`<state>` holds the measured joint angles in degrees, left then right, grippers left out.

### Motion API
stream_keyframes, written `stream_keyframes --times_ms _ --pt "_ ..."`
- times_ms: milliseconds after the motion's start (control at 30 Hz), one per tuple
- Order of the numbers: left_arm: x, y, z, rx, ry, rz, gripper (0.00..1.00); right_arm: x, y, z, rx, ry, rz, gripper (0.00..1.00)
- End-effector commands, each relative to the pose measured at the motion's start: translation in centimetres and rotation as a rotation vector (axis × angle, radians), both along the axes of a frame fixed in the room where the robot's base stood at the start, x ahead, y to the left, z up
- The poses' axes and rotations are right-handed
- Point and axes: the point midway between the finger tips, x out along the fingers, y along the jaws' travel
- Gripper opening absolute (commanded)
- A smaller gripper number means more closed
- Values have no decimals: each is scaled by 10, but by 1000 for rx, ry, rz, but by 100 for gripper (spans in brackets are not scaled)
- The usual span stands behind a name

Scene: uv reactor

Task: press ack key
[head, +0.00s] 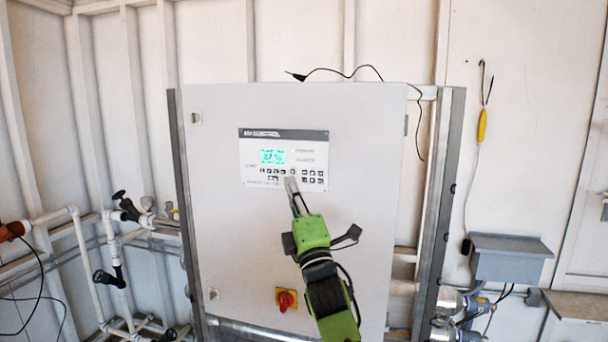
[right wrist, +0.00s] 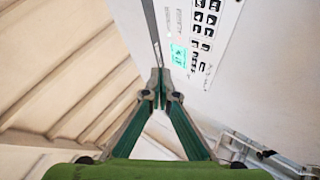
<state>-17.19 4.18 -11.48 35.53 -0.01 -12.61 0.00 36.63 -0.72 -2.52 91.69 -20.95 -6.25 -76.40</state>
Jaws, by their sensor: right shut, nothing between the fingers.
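The control panel (head: 284,134) is a white plate with a lit display (head: 272,157) and rows of small dark keys (head: 313,177), set in the upper part of a grey cabinet door. It also shows in the right wrist view (right wrist: 215,50), turned on its side. I cannot read which key is the ack key. My right gripper (head: 290,181) is shut and empty, its fingertips at the lower edge of the key rows in the head view. In the right wrist view its closed tips (right wrist: 160,72) lie beside the panel. I cannot tell whether they touch it. My left gripper is not in view.
A red rotary switch (head: 286,300) on a yellow plate sits low on the cabinet door (head: 225,240). White pipes with valves (head: 85,255) stand at the left. A grey box (head: 510,258) and a hanging yellow-handled tool (head: 482,125) are at the right. A black cable lies over the cabinet top.

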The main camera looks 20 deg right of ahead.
Motion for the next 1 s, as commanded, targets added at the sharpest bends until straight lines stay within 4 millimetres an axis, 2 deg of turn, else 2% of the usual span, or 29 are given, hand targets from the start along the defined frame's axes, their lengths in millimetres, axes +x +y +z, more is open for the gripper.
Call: stream_keyframes --times_ms 200,500,1000 --pt "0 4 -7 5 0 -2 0 27 -19 -1 -1 1 -2 0" --pt "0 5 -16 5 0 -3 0 54 -37 -1 0 1 -1 0" --pt "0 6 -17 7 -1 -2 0 59 -41 0 1 1 -1 0"
